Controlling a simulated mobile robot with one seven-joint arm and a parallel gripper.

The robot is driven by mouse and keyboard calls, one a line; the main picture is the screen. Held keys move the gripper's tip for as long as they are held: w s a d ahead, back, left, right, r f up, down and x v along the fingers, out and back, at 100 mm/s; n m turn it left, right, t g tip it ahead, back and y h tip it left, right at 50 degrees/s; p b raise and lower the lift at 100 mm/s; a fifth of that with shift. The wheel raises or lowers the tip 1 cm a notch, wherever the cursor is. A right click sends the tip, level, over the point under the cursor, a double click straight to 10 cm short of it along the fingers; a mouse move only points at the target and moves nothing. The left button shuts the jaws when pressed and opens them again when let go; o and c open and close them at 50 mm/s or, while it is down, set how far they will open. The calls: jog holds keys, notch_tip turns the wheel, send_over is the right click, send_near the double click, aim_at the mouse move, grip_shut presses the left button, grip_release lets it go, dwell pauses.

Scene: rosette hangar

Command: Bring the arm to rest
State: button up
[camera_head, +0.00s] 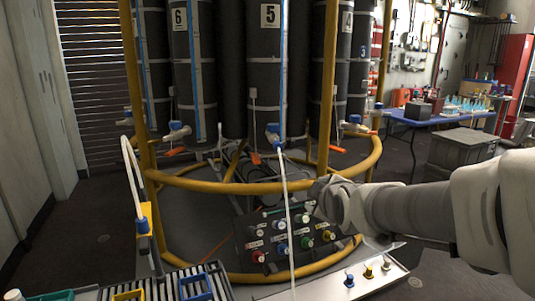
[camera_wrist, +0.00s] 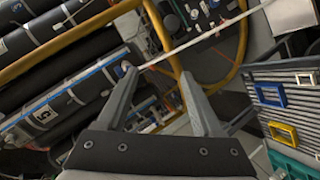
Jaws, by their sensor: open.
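My arm (camera_head: 400,208) reaches in from the right edge in the head view, roughly level, with its wrist in front of the yellow rail and above the panel. The fingers are hidden there. In the wrist view my gripper (camera_wrist: 158,74) is open, with its two grey fingers well apart and nothing held between them. A thin white hose (camera_head: 286,195) hangs from the blue fitting below cylinder 5 (camera_head: 268,70). The hose also crosses the wrist view (camera_wrist: 205,36) near the fingertips; I cannot tell whether it touches them.
A yellow ring rail (camera_head: 225,187) surrounds the dark cylinders. A panel with coloured knobs (camera_head: 290,238) sits below my wrist. A ledge (camera_head: 385,291) carries small coloured fittings. A ribbed tray with coloured frames (camera_wrist: 300,92) is nearby. A blue table (camera_head: 425,121) and grey crate (camera_head: 462,150) stand right.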

jog(key=s+d+f+m+g+h, duration=0.1)
jog(key=s+f+m+g, duration=0.4)
jog(key=s, duration=0.8)
jog(key=s+d+m+g, duration=0.2)
jog(key=s+m, duration=0.5)
jog(key=s, duration=0.5)
notch_tip(320, 180, up, 21)
jog(key=s+p, duration=0.1)
jog(key=p, duration=2.1)
jog(key=shift+m, duration=0.4)
jog(key=shift+o, duration=0.4)
jog(key=shift+a+r, duration=0.1)
jog(key=shift+r, duration=0.05)
